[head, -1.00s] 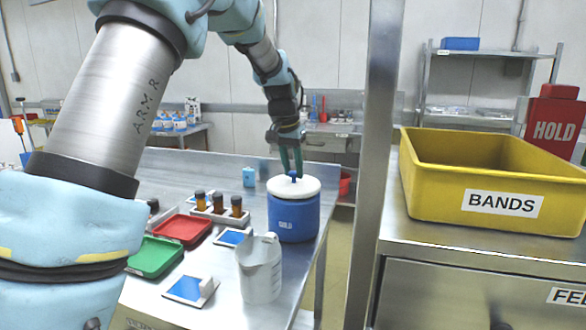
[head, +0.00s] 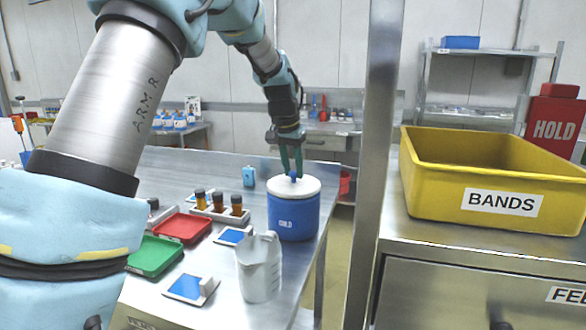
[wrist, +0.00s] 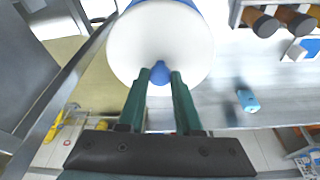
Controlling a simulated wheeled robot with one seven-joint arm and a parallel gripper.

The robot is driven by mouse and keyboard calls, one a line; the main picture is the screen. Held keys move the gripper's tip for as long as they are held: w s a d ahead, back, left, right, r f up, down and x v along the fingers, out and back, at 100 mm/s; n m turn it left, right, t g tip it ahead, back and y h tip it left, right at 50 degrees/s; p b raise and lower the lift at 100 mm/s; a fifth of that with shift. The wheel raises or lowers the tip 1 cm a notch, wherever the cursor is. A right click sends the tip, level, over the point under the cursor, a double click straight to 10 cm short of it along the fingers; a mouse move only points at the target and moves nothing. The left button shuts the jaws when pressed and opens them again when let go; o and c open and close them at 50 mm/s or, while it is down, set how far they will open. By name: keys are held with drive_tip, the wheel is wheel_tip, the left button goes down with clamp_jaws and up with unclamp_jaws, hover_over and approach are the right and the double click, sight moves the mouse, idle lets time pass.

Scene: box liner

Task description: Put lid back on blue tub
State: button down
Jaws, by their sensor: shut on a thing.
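The blue tub (head: 293,218) stands upright on the steel table near its right edge. The white lid (head: 300,188) with a blue knob rests on top of the tub and looks level; I cannot tell whether it is fully seated. My gripper (head: 291,170) points down from above and its green fingers are shut on the lid's knob. In the wrist view the lid (wrist: 185,45) is a broad white disc, and the fingers (wrist: 160,78) close on either side of the blue knob. The lid hides most of the tub there.
A white jug (head: 259,268) stands in front of the tub. A rack of brown bottles (head: 219,212), a red tray (head: 183,228) and a green tray (head: 154,256) lie to the left. A small blue object (head: 249,177) is behind. A steel post (head: 371,150) and yellow bin (head: 490,165) are right.

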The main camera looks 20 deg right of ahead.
idle(0.4)
drive_tip(key=shift+c, duration=0.2)
unclamp_jaws()
idle(0.3)
drive_tip(key=shift+r, duration=0.1)
drive_tip(key=shift+r+p, duration=2.75)
drive_tip(key=shift+r, duration=0.7)
clamp_jaws()
